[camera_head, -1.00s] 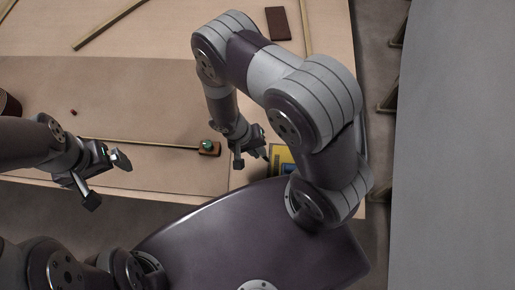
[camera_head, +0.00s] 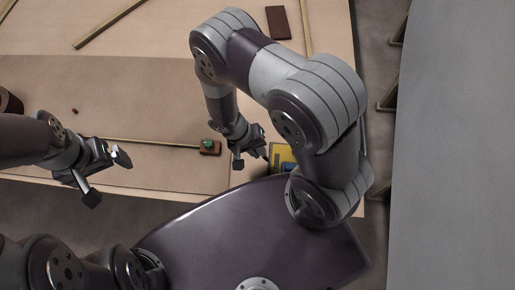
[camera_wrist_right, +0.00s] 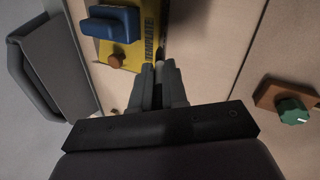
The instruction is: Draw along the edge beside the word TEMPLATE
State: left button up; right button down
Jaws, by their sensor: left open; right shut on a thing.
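The yellow template (camera_wrist_right: 125,52) lies flat on the bench, with the word TEMPLATE along its right edge in the right wrist view. A blue handle (camera_wrist_right: 110,20) and a brown knob (camera_wrist_right: 117,61) sit on it. In the head view the template (camera_head: 277,152) shows partly behind my right arm. My right gripper (camera_wrist_right: 160,82) is shut on a thin light-tipped thing (camera_wrist_right: 160,65), mostly hidden between the fingers, close to the template's lettered edge. I cannot tell whether its tip touches the surface. My left gripper (camera_head: 107,178) is open and empty over the bench's front edge.
A brown block with a green knob (camera_head: 209,145) lies left of my right gripper, at the end of a thin wooden strip (camera_head: 160,142). A dark brown block (camera_head: 278,22) and wooden strips lie further back. The bench middle (camera_head: 130,85) is mostly clear.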

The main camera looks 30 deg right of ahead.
notch_tip(320, 180, up, 12)
jog(key=p, duration=0.8)
jog(key=shift+f, duration=0.2)
